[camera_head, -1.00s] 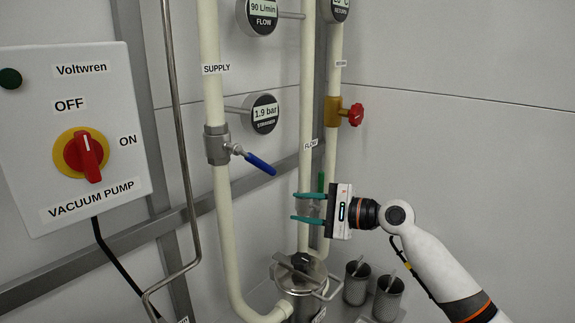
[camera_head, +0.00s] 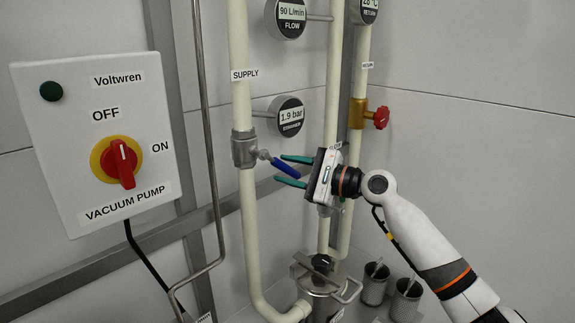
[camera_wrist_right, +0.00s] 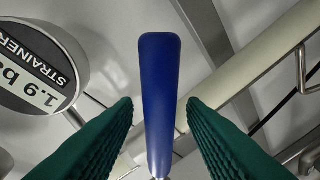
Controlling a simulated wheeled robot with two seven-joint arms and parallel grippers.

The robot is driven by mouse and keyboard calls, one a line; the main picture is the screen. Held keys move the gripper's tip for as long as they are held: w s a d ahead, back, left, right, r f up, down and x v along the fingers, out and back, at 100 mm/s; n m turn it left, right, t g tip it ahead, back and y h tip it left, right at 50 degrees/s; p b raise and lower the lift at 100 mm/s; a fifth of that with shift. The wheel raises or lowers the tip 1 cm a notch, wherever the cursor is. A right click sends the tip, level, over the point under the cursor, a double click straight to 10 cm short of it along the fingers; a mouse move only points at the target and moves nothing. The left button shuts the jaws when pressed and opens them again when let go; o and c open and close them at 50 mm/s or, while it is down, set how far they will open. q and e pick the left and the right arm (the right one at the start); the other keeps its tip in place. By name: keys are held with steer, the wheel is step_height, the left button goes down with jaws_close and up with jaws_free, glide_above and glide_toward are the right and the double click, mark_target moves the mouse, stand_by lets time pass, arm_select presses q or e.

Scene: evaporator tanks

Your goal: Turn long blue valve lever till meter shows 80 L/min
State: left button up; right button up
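The long blue valve lever (camera_head: 286,168) sticks out right and slightly down from the grey valve (camera_head: 244,149) on the SUPPLY pipe. The flow meter (camera_head: 290,15) at the top reads 90 L/min. My right gripper (camera_head: 279,170) is open, its two green fingers on either side of the blue lever. In the right wrist view the blue lever (camera_wrist_right: 160,100) stands between the green fingers (camera_wrist_right: 158,108), with a gap on both sides. My left gripper is not in view.
A strainer meter (camera_head: 287,115) reading 1.9 bar is close above the lever. A red valve handle (camera_head: 381,118) is on the right pipe. The vacuum pump box (camera_head: 85,165) stands at left. Metal cups (camera_head: 375,288) and a lidded vessel (camera_head: 318,275) are below.

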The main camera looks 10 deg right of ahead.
steer(key=shift+w+a, duration=0.2)
steer(key=shift+a, duration=0.05)
jaws_close()
steer(key=shift+w+d+r+n+p, duration=0.15)
steer(key=shift+r+n+p, duration=0.2)
steer(key=shift+p, duration=0.35)
steer(key=shift+f, duration=0.15)
jaws_free()
